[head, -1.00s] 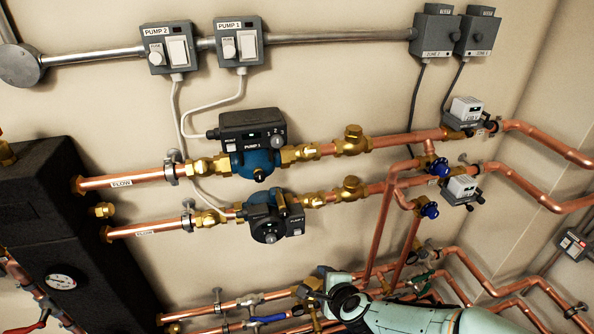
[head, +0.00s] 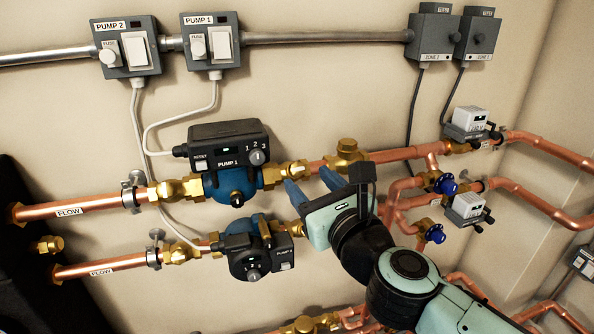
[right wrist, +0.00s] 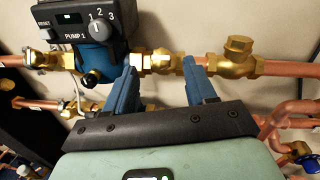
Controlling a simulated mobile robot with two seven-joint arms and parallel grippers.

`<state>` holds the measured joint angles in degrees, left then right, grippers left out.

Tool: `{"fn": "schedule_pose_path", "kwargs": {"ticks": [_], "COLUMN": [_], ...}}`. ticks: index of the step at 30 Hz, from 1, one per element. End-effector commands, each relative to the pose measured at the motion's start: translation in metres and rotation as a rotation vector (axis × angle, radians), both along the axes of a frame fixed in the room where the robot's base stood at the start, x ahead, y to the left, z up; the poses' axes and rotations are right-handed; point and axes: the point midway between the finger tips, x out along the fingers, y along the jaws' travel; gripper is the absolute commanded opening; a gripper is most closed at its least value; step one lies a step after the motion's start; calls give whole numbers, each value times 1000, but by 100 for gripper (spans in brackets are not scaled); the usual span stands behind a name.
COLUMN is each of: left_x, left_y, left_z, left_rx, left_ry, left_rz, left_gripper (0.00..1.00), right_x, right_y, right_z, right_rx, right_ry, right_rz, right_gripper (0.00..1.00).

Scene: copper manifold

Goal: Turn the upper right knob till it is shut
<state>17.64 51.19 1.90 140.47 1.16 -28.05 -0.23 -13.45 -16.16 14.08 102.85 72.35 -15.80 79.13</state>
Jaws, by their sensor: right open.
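Two blue knobs sit on the copper branch pipes at the right in the head view: an upper one (head: 445,184) and a lower one (head: 434,233). A blue knob (right wrist: 300,154) also shows at the right wrist view's lower right edge; I cannot tell which. My right gripper (head: 311,181) is open and empty, well left of both knobs. Its blue fingers point at the brass fittings right of the Pump 1 body. In the right wrist view, a brass fitting (right wrist: 161,62) shows between the fingertips (right wrist: 159,68); contact cannot be told. My left gripper is out of view.
Pump 1 (head: 230,158) and Pump 2 (head: 250,258) are left of my gripper. A brass valve (head: 347,154) stands just right of the fingers. Zone valve boxes (head: 470,120) (head: 467,206) flank the upper knob.

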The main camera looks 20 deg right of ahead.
Motion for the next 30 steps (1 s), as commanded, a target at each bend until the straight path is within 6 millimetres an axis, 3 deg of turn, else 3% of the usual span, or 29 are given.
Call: {"fn": "schedule_pose_path", "kwargs": {"ticks": [3, 9, 21, 22, 27, 30], "left_x": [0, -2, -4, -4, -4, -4], "left_y": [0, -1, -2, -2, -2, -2], "left_z": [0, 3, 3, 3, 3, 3], "left_rx": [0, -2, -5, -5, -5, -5], "left_ry": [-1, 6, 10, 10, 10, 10], "left_rz": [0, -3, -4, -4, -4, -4], "left_gripper": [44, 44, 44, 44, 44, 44], "right_x": [25, 50, 58, 58, 58, 58], "right_y": [4, 7, 8, 8, 8, 8], "right_z": [-1, 0, 0, 0, 0, 0], "right_rx": [0, -2, -3, -3, -3, -3], "right_ry": [2, 1, -1, -1, 0, 0], "right_rz": [0, 0, -1, -1, -1, -1], "right_gripper": [56, 56, 56, 52, 2, 2]}}
